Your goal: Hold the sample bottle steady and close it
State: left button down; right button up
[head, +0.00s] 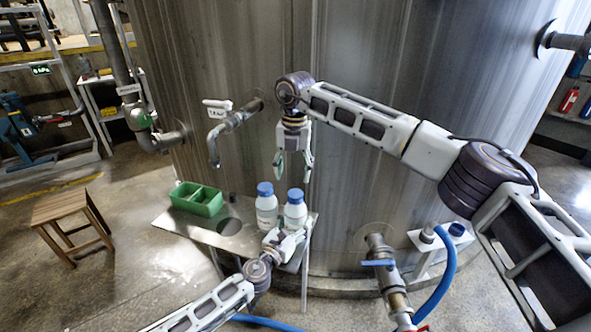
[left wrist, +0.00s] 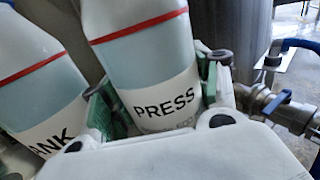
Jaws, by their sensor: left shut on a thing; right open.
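Two white bottles with blue tops stand side by side on a small metal shelf (head: 190,235) against the big tank. My left gripper (head: 284,238) is shut on the right bottle (head: 294,213), low on its body. In the left wrist view this bottle is labelled PRESS (left wrist: 150,75), with green finger pads on both sides. The left bottle (head: 265,212), its label ending in "ANK" (left wrist: 45,90), stands beside it, outside the fingers. Whether the held bottle's blue cap (head: 295,195) is tight cannot be told. My right gripper (head: 293,165) is open and empty, pointing down above the bottles.
A green divided tray (head: 197,199) sits at the shelf's left. A bent tap (head: 226,130) sticks out of the tank left of my right gripper. A valve with blue handle (head: 378,262) and a blue hose (head: 445,270) are at lower right. A wooden stool (head: 68,208) stands left.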

aim_at(296, 193)
jog(key=n, duration=0.4)
jog(key=shift+d+r, duration=0.1)
jog(key=n, duration=0.4)
jog(key=shift+d+n, duration=0.15)
jog(key=shift+n, duration=0.25)
jog(key=n, duration=0.4)
jog(key=shift+s+n, duration=0.1)
jog(key=shift+n, duration=0.2)
jog(key=shift+d+n, duration=0.1)
jog(key=shift+n, duration=2.2)
jog(key=shift+f, duration=4.05)
jog(key=shift+c, duration=0.2)
